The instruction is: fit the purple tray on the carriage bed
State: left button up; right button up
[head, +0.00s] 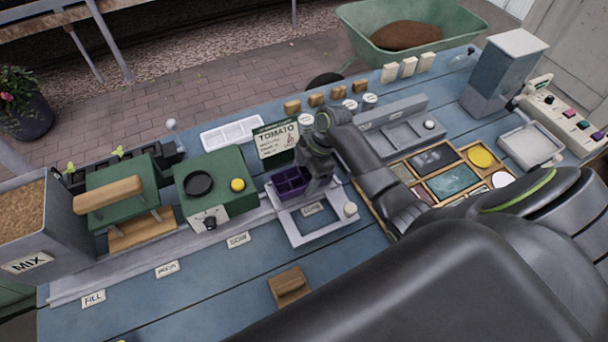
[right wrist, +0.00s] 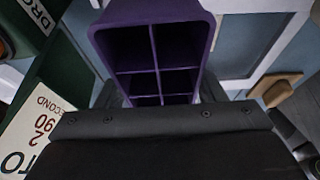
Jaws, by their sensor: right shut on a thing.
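The purple tray (head: 287,183), an open box with several cells, is at the middle of the bench in the head view. In the right wrist view the tray (right wrist: 203,50) fills the top middle, its empty cells showing. My right gripper (head: 316,172) is shut on its right side. The carriage (head: 275,222), a pale grey frame with a white knob, sits on the rail under and in front of the tray. The tray is over the carriage's back part; I cannot tell whether it touches the bed. My left gripper is not in view.
The TOMATO card (head: 277,138) stands right behind the tray. The green box with a yellow button (head: 214,187) is close on the left. A wooden sorting tray (head: 462,192) lies to the right, and a wooden block (head: 289,286) in front. The bench's front left is mostly clear.

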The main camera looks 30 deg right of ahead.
jog(key=shift+f, duration=0.45)
jog(key=o, duration=1)
jog(key=shift+o, duration=0.6)
jog(key=shift+o, duration=0.9)
jog(key=shift+r, duration=0.1)
jog(key=shift+r+p, duration=3.75)
jog(key=shift+r, duration=0.25)
